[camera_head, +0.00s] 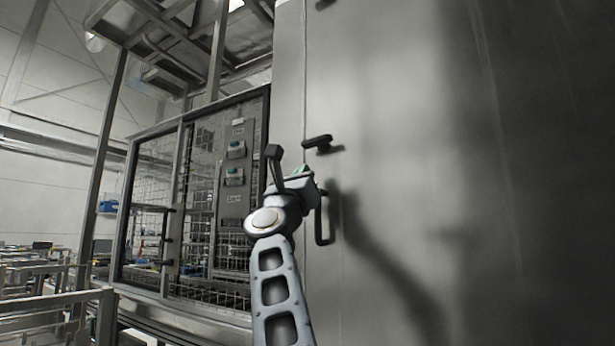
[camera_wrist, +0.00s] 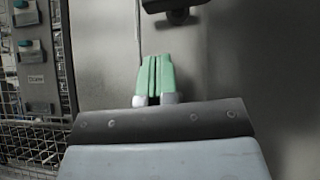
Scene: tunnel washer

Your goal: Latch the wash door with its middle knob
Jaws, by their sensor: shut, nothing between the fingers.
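The wash door (camera_head: 420,150) is a large grey metal panel that fills the right of the head view. Its dark middle knob (camera_head: 318,143) sticks out near the door's left edge, turned roughly level. In the wrist view the knob (camera_wrist: 178,10) shows at the top, cut off by the frame edge. My gripper (camera_head: 303,170) is below and slightly left of the knob, apart from it. In the wrist view its green fingertips (camera_wrist: 155,72) are together with nothing between them, in front of the door's left edge seam. My wrist hides part of the door below.
A dark bar handle (camera_head: 322,222) stands on the door below the knob, partly behind my arm. Another dark knob (camera_head: 324,4) is cut off at the top. A mesh cage (camera_head: 150,205) with a control panel (camera_head: 236,175) stands close on the left.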

